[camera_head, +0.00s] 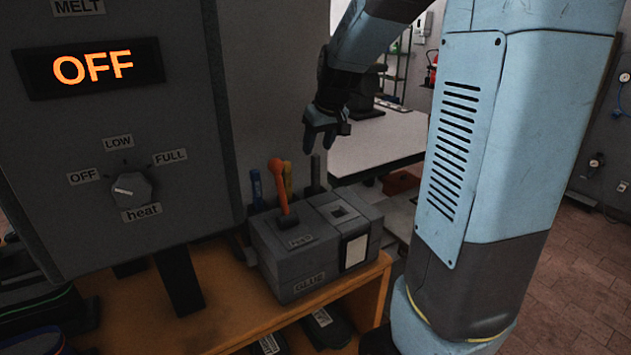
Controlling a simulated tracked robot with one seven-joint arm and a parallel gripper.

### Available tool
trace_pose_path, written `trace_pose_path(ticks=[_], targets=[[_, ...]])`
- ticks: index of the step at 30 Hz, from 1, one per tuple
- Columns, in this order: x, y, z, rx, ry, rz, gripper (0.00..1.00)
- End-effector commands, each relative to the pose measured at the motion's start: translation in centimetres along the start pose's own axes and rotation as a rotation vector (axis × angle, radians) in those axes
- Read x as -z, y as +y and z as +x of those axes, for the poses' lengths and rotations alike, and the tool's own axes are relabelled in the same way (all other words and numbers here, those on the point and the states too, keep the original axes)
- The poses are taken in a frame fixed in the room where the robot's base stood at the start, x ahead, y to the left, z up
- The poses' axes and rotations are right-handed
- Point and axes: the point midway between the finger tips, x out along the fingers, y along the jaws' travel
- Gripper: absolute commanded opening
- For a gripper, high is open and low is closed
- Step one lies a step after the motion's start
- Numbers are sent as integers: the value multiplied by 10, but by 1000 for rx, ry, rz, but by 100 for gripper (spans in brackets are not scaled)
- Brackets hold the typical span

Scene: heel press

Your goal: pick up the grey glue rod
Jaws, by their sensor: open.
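The grey glue rod (315,173) stands upright behind the grey glue box (290,262), to the right of a yellow rod (288,180) and a blue rod (256,188). My gripper (319,144) is open and points down just above the grey rod's top in the picture. A small gap shows between the fingertips and the rod, and I cannot tell how well they line up in depth. The rod's lower end is hidden behind the box.
An orange lever (279,185) rises from the box close to the rods. A large grey machine (120,235) with a lit OFF display (93,68) and a heat knob (132,190) fills the left. The wooden bench (240,315) carries the box. A white table (380,140) stands behind.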

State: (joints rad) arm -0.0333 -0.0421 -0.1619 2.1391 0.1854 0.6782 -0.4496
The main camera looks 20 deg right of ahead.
Motion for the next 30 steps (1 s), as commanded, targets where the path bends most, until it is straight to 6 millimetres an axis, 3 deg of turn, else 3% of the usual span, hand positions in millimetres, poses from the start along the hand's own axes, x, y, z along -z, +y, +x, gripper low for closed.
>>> trace_pose_path(ticks=[10, 19, 30], targets=[[-1, 0, 26, 1, -3, 2, 52], [-2, 2, 64, 1, -3, 1, 52], [-2, 2, 70, 0, 0, 1, 50]])
